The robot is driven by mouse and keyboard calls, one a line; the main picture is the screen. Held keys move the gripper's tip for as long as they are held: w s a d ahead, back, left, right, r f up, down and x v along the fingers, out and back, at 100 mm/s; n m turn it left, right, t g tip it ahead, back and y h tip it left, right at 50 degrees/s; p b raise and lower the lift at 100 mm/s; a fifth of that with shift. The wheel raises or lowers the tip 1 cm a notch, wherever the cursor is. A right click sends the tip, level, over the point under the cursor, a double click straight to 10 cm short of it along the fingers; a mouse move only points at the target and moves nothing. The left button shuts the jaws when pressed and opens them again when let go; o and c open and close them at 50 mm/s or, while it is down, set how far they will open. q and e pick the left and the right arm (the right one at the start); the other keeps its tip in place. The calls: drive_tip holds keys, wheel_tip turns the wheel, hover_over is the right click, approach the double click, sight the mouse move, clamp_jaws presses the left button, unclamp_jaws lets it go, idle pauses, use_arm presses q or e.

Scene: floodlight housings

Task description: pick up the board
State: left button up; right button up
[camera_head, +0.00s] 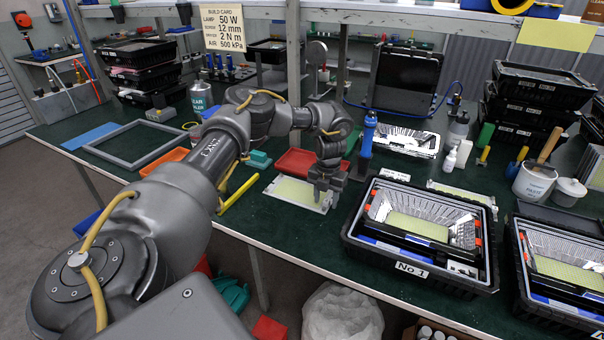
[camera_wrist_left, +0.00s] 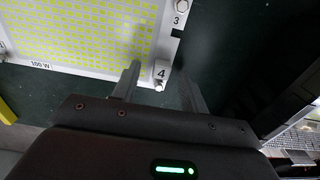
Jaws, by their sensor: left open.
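A white board (camera_head: 290,190) with a grid of yellow LEDs lies on the green bench top, left of the black tray marked No 1. In the left wrist view the board (camera_wrist_left: 80,30) is marked 100 W, with screws at its corners numbered 3 and 4. My left gripper (camera_head: 321,201) points down at the board's near right corner. In the wrist view the open fingers of the gripper (camera_wrist_left: 160,80) appear on either side of corner 4. I cannot tell whether they touch it. My right gripper is not in view.
The No 1 tray (camera_head: 353,238) holds a floodlight housing and stands close to the gripper's right. Another tray (camera_head: 527,285) with a housing is farther right. A red tray (camera_head: 297,162) and a blue-handled tool (camera_head: 368,135) are behind the gripper.

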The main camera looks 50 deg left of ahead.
use_arm(q)
drive_tip(key=shift+f, duration=0.1)
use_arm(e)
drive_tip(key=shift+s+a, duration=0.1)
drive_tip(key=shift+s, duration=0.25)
use_arm(q)
clamp_jaws()
drive_tip(key=shift+r, duration=0.5)
wheel_tip(320, 180, up, 2)
drive_tip(key=shift+d+r+b, duration=0.1)
drive_tip(key=shift+r+b, duration=0.15)
drive_tip(key=shift+b, duration=0.1)
drive_tip(key=s+d+r, duration=0.9)
drive_tip(key=s, duration=0.1)
drive_tip(key=shift+d+r+p, duration=0.3)
drive_tip(key=shift+d+p, duration=0.05)
drive_tip(key=shift+p, duration=0.1)
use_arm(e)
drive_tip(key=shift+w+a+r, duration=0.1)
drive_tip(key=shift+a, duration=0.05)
